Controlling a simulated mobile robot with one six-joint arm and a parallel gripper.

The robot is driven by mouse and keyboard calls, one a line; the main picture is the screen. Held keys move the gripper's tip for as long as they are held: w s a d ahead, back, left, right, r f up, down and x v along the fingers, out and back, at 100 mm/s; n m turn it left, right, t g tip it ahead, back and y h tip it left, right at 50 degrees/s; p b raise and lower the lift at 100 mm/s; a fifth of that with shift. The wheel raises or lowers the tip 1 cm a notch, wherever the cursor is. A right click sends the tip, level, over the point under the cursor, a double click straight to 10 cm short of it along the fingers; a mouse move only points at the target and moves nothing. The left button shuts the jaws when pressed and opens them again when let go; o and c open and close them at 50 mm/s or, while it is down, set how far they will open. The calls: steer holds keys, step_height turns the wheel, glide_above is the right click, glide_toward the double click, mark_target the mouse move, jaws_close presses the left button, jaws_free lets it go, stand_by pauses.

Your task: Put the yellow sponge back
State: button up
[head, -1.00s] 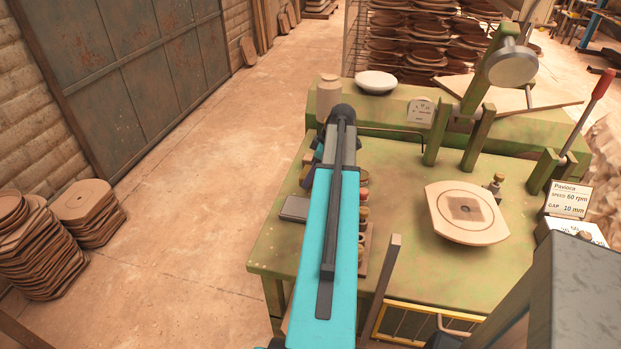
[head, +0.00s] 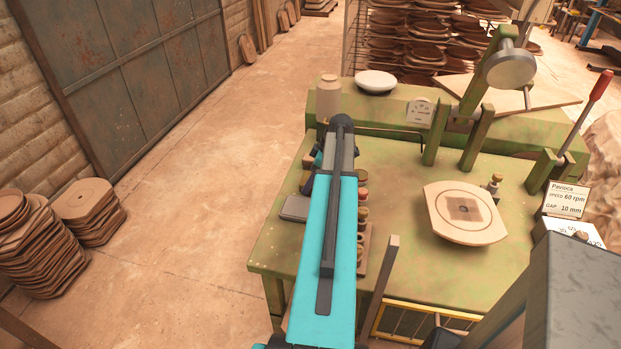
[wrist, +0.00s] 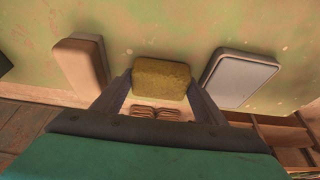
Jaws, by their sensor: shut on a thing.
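In the wrist view my gripper (wrist: 160,88) is shut on the yellow sponge (wrist: 162,78), with one finger at each side of it. The sponge is a dull yellow block with rounded corners. The green table top shows behind it; I cannot tell whether the sponge touches it. In the head view my teal arm covers the gripper and the sponge.
In the wrist view a beige block (wrist: 82,66) lies to the left and a grey-topped block (wrist: 240,78) to the right, both close to the fingers.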

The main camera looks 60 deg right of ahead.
steer(key=shift+f, duration=0.3)
steer(key=o, duration=0.9)
steer(key=shift+o, duration=0.2)
steer(key=shift+r, duration=0.15)
steer(key=b+v, duration=0.2)
steer(key=v, duration=1)
stand_by(0.4)
